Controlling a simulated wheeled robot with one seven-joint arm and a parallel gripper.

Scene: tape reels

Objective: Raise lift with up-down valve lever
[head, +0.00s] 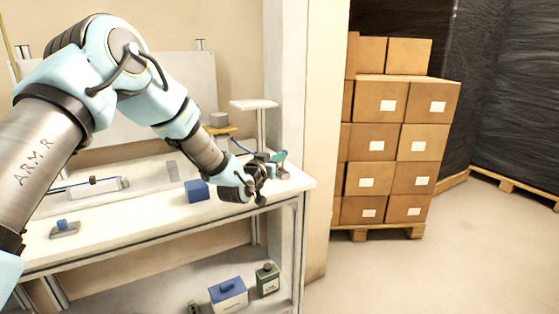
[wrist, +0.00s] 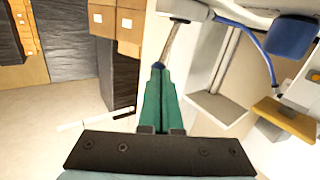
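My gripper (wrist: 159,72) points away from the wrist camera, its two teal fingers close together. A slim grey lever (wrist: 174,44) runs into the fingertips, and they appear shut on its end; the contact itself is hidden. The lever's upper end meets a pale grey body at the top of the wrist view. In the head view my gripper (head: 280,160) is at the bench's right end, and my wrist covers most of the valve. A yellow platform (head: 218,131), probably the lift, carries a grey block (head: 219,119); the platform also shows in the wrist view (wrist: 288,121).
A white plate on a post (head: 254,104) stands behind my gripper. A blue block (head: 197,190) and a clear cylinder (head: 95,187) are on the white bench (head: 130,218). Boxes and a bottle sit on the lower shelf. Stacked cartons (head: 380,100) stand right, beyond a wall edge.

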